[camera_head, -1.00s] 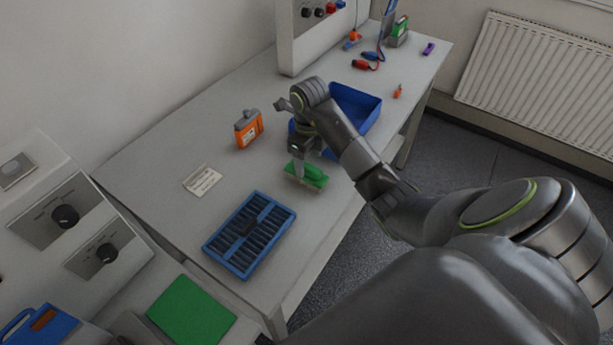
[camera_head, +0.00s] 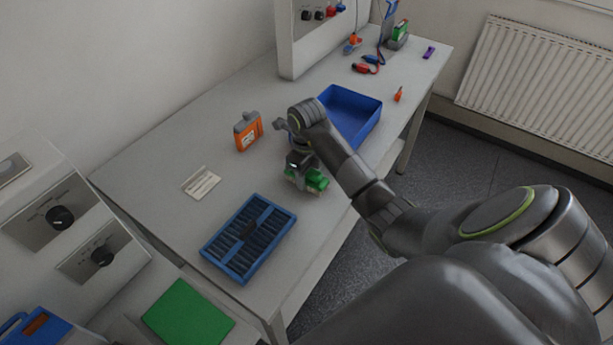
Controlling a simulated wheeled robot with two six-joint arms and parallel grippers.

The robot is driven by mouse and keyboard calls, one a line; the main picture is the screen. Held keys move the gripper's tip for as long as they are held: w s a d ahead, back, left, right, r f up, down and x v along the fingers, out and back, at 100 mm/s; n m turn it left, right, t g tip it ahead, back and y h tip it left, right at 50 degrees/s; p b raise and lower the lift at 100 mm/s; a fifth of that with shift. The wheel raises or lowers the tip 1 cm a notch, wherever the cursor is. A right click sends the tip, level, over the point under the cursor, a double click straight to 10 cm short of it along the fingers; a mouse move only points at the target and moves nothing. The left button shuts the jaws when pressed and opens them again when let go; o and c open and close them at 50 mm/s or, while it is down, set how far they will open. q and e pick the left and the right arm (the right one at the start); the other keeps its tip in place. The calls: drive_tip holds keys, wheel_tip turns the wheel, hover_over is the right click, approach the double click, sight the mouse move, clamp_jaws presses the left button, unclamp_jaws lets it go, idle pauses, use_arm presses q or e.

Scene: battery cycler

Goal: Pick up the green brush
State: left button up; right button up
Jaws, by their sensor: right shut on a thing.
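The green brush (camera_head: 316,181) is on the grey table, between the blue slotted tray and the blue bin, with its pale bristle side down. My right gripper (camera_head: 303,176) comes down over the brush from above and is shut on it. The gripper hides the middle of the brush. I cannot tell whether the bristles still touch the table. My left gripper is not in view.
A blue slotted tray (camera_head: 229,265) lies in front of the brush, and an open blue bin (camera_head: 367,128) stands behind it.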

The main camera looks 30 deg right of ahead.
drive_tip(key=shift+r, duration=0.2)
drive_tip(key=shift+w+r, duration=0.1)
drive_tip(key=shift+r, duration=0.15)
wheel_tip(320, 180, up, 2)
drive_tip(key=shift+r, duration=0.2)
wheel_tip(320, 180, up, 7)
drive_tip(key=p, duration=0.7)
drive_tip(key=shift+f, duration=0.1)
